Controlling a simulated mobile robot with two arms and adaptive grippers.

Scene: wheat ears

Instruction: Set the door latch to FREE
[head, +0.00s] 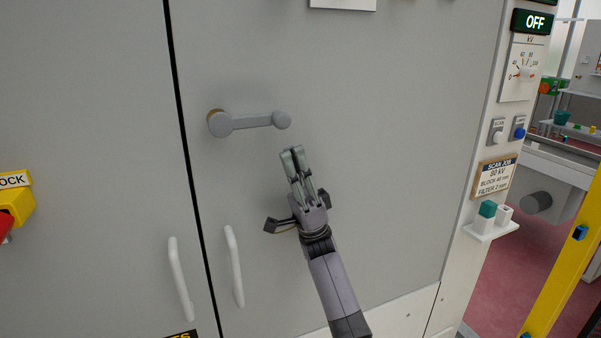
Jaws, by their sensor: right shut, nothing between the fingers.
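The door latch is a grey lever (250,121) on the grey cabinet door (400,130). Its round hub is at the left and its arm points right, roughly level, ending in a round knob. No FREE mark can be read near it. My right gripper (293,154) is shut and empty, a little below and to the right of the knob. It looks apart from the lever, though the depth gap is hard to judge. My left gripper is not in view.
Two white vertical handles (235,267) (181,279) flank the dark door seam. A yellow and red lock device (14,205) is at the left edge. At the right are an OFF sign (533,22), a dial, buttons and a small shelf (490,230) with blocks. A yellow post (570,262) stands farther right.

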